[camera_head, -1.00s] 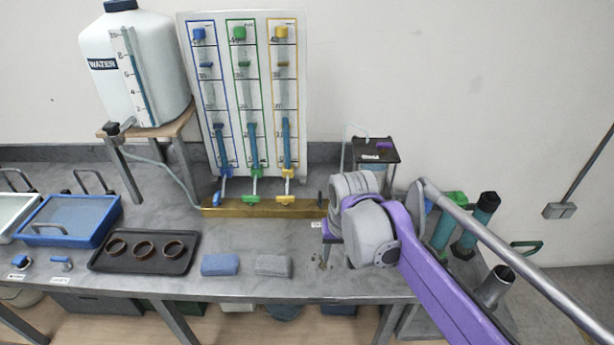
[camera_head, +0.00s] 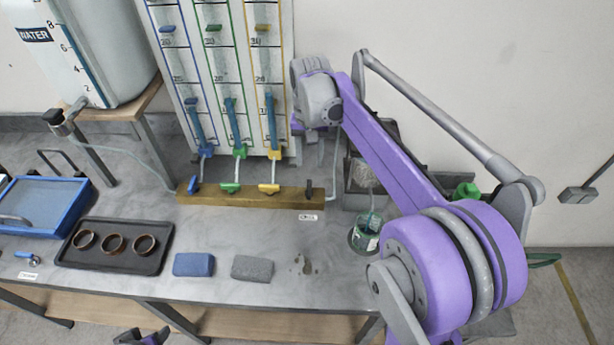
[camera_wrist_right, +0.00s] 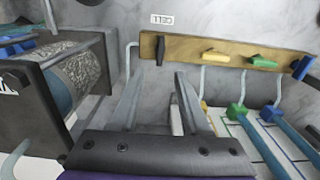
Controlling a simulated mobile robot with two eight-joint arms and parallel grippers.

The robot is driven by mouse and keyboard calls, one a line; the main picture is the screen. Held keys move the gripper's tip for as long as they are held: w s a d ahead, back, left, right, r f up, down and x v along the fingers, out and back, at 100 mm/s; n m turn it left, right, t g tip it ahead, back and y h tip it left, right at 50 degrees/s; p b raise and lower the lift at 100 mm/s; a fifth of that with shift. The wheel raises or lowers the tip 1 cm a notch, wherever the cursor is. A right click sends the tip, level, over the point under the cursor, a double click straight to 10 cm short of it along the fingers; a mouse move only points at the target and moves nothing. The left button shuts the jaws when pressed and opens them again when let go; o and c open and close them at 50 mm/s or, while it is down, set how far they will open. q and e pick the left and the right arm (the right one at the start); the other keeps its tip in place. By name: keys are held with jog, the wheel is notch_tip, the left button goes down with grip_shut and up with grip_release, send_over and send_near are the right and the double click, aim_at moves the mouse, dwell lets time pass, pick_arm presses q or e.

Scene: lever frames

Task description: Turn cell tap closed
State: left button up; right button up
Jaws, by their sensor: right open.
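The cell tap has a dark handle (camera_head: 308,190) at the right end of the brass bar (camera_head: 250,198), above the CELL label (camera_head: 308,217). In the right wrist view the handle (camera_wrist_right: 160,51) lies across the bar, while the yellow (camera_wrist_right: 218,57) and green (camera_wrist_right: 264,62) handles lie along it. My right gripper (camera_wrist_right: 158,78) is open and empty, its fingertips pointing toward the dark handle with a visible gap. In the head view its fingers are hidden behind my wrist. Part of my left gripper (camera_head: 140,338) shows at the bottom edge; its jaws are unclear.
The tube board (camera_head: 220,70) stands behind the bar. A clear cell (camera_wrist_right: 75,75) in a dark frame is left of my right gripper in the wrist view. A jar (camera_head: 365,238), sponges (camera_head: 193,264) and a black tray (camera_head: 115,260) are on the bench. The bench front is mostly clear.

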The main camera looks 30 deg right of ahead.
aim_at(309, 187)
notch_tip(309, 187, down, 10)
jog(key=shift+s+a+f, duration=0.1)
jog(key=shift+c, duration=0.3)
grip_shut()
